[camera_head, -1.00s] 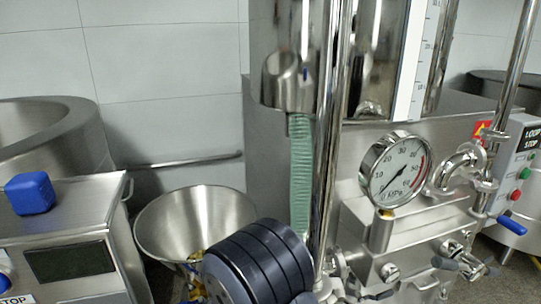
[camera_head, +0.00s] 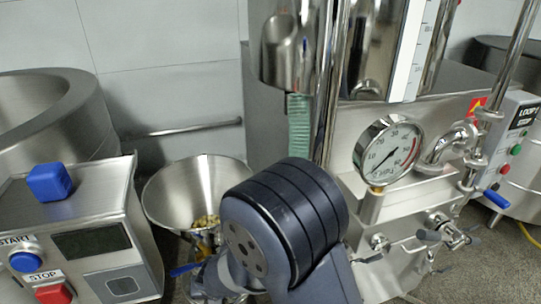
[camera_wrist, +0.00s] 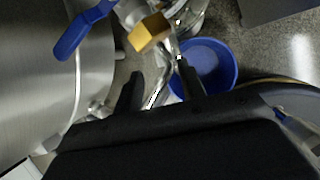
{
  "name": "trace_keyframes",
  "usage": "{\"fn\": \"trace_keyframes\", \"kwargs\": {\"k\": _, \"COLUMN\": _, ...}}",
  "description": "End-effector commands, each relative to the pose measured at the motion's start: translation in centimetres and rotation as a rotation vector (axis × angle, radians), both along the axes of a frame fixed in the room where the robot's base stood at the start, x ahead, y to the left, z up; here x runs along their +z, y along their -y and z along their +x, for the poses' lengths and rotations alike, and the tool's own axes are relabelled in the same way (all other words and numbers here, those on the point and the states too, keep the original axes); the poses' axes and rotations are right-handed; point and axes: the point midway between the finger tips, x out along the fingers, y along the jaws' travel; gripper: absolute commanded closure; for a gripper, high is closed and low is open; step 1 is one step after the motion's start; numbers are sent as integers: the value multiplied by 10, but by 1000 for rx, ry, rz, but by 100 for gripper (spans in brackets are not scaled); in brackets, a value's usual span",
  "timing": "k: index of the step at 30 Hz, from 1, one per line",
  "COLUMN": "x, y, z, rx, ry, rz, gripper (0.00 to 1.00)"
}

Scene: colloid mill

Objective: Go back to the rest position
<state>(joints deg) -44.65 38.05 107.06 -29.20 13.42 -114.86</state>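My gripper (camera_wrist: 160,84) shows in the wrist view as two dark fingers standing apart, with nothing seen between them but the background of metal pipe and floor. A blue bucket (camera_wrist: 208,66) lies beyond the right finger, and a yellow block-shaped part (camera_wrist: 149,33) and a blue lever handle (camera_wrist: 84,31) are above and left of the fingers. In the head view my dark arm joint fills the lower middle, and my gripper is not visible there.
A steel hopper (camera_head: 168,198) with yellowish pieces inside stands left of my arm. A pressure gauge (camera_head: 388,150) and pipework are at right. A loop-stop panel (camera_head: 513,150) is at far right.

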Motion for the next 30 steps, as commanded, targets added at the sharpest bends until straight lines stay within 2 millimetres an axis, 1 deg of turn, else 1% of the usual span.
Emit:
{"fn": "trace_keyframes", "kwargs": {"k": 1, "x": -20, "y": -2, "z": 4, "rx": -1, "ry": -2, "rz": -2, "gripper": 62}}
{"fn": "trace_keyframes", "kwargs": {"k": 13, "x": -93, "y": -18, "z": 33, "rx": 0, "ry": -1, "rz": 0, "gripper": 62}}
{"fn": "trace_keyframes", "kwargs": {"k": 15, "x": -89, "y": -24, "z": 33, "rx": -18, "ry": 4, "rz": 3, "gripper": 62}}
{"fn": "trace_keyframes", "kwargs": {"k": 21, "x": -87, "y": -32, "z": 32, "rx": -73, "ry": 3, "rz": 2, "gripper": 62}}
{"fn": "trace_keyframes", "kwargs": {"k": 30, "x": -84, "y": -34, "z": 31, "rx": -93, "ry": 1, "rz": 0, "gripper": 62}}
